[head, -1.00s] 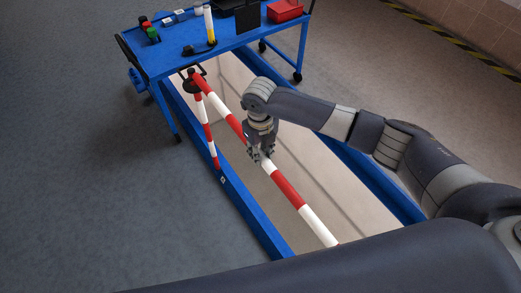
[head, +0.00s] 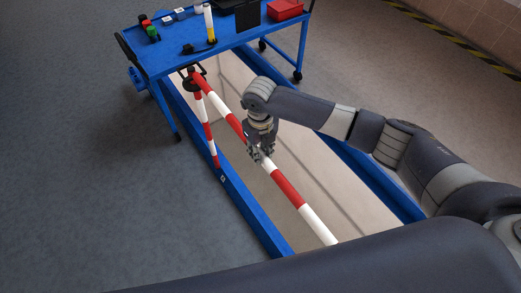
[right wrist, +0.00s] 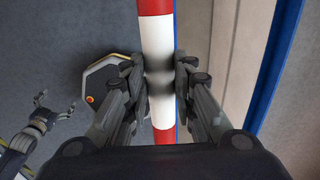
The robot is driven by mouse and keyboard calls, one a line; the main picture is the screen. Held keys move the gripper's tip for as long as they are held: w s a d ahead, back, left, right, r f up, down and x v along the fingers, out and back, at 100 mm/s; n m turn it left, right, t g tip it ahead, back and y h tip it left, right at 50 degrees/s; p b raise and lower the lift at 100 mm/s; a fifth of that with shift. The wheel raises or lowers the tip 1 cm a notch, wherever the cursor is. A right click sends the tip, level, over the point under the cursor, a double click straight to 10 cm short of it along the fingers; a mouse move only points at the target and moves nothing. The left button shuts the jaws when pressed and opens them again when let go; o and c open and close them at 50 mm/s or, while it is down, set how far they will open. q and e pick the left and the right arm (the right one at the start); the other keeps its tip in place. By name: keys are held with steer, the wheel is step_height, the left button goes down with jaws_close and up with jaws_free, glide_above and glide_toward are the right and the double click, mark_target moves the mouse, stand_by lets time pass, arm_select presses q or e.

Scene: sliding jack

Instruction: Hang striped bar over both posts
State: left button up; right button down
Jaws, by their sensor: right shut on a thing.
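The red and white striped bar (head: 287,188) runs diagonally in the head view, from a black fitting (head: 190,82) by the blue cart down to the lower edge, above my own body. A red and white striped post (head: 206,125) stands at the left, near the bar's far end; whether they touch is unclear. No second post can be made out. My right gripper (head: 261,153) is shut on the bar around its middle; in the right wrist view the fingers press a white band (right wrist: 157,55) from both sides. My left gripper (right wrist: 56,104) shows only there, open and empty, off to the left.
A blue frame (head: 242,205) borders a pale floor area under the bar. A blue cart (head: 172,58) at the far end carries several items, including a red bin (head: 284,11). Grey floor (head: 90,180) at the left is clear.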

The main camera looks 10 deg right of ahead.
steer(key=shift+f+b, duration=1.5)
steer(key=shift+f, duration=0.75)
steer(key=c, duration=1.2)
jaws_free()
steer(key=shift+c, duration=0.2)
